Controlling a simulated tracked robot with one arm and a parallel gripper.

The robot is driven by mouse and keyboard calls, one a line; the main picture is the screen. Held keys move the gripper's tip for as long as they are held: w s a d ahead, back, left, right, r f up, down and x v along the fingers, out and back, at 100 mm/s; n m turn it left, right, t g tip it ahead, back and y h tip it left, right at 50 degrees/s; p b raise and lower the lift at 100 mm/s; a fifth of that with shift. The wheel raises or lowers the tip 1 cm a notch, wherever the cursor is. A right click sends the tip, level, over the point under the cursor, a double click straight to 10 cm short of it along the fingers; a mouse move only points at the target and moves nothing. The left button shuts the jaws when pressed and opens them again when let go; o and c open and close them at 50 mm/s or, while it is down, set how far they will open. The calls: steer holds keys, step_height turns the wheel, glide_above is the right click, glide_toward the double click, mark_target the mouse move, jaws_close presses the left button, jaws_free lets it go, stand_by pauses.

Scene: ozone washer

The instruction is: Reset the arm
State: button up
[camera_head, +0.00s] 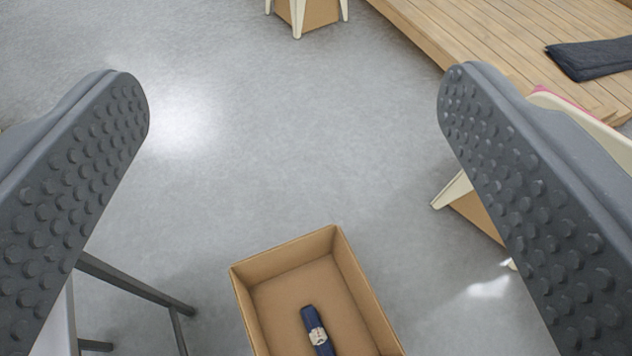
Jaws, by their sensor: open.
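My gripper (294,85) is open, with its two dark grey studded fingers wide apart at the left and right of the view. Nothing is between the fingers but a view of the grey floor. Below and beyond them, an open cardboard box (284,258) stands low in the middle of the view. The box's near end is cut off by the bottom edge.
A wooden slatted platform (490,45) with a folded dark cloth (592,58) is at the top right. Pale-legged furniture (452,190) shows partly behind the right finger. A small stool (307,12) is at the top. A dark metal frame (135,283) stands at lower left. The middle floor (290,140) is clear.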

steer(key=shift+r, duration=0.1)
step_height(320, 180, up, 12)
steer(key=p, duration=1.1)
steer(key=shift+f+p, duration=0.25)
steer(key=shift+p, duration=0.1)
